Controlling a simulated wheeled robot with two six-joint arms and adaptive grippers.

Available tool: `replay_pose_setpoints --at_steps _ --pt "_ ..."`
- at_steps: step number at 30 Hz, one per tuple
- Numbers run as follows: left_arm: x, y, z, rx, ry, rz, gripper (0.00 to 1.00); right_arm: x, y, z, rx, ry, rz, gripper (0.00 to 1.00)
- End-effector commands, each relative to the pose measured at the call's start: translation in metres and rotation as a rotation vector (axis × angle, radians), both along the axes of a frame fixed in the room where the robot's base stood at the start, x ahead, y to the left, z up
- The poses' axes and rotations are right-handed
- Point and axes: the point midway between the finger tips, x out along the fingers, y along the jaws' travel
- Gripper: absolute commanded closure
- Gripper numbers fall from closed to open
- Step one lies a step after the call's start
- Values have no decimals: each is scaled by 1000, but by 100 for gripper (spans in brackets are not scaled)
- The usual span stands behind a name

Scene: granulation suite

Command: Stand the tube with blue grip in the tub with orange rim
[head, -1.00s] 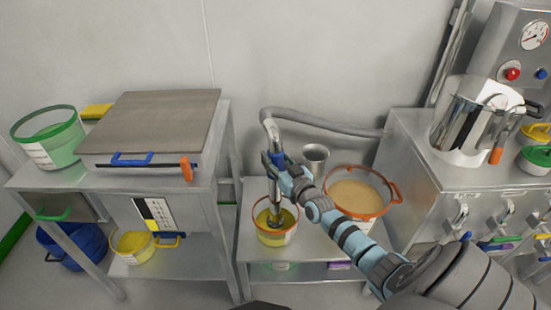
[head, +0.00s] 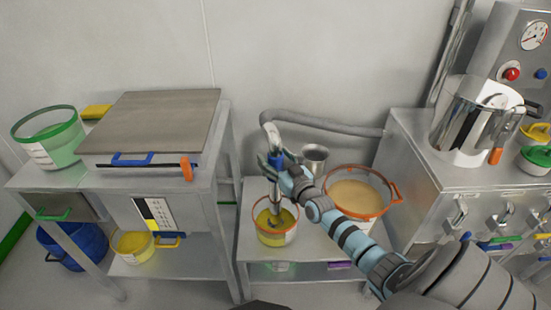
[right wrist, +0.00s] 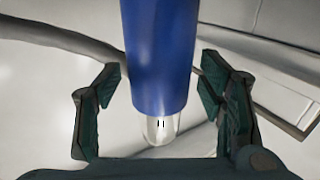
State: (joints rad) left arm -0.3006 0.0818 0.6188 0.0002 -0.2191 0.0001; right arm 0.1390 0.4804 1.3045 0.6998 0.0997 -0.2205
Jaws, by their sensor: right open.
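The tube with blue grip (head: 276,196) is a metal pipe with a grey hose at its top. It stands slightly tilted, its lower end inside a small tub with orange rim (head: 277,239) holding yellow material. My right gripper (head: 275,161) is open around the blue grip, with one finger on each side. In the right wrist view the blue grip (right wrist: 158,55) is between the parted fingers (right wrist: 164,100), with gaps on both sides. The tube's lower tip is hidden in the tub. My left gripper is not in view.
A larger orange-rimmed container (head: 388,207) with tan contents stands right of the small tub, partly behind my right arm. A metal cup (head: 314,160) stands behind. The grey hose (head: 335,124) runs right toward a steel cabinet (head: 420,190). A steel bench (head: 215,175) stands left.

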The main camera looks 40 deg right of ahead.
Motion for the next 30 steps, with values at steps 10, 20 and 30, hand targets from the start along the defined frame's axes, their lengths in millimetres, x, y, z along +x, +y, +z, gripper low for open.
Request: replay_pose_setpoints --at_steps 10,20,30 --pt "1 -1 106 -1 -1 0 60 0 0 109 -1 -1 0 37" --pt "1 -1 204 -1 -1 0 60 0 0 205 -1 -2 0 37" --pt "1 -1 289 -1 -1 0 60 0 0 292 0 -2 0 37"
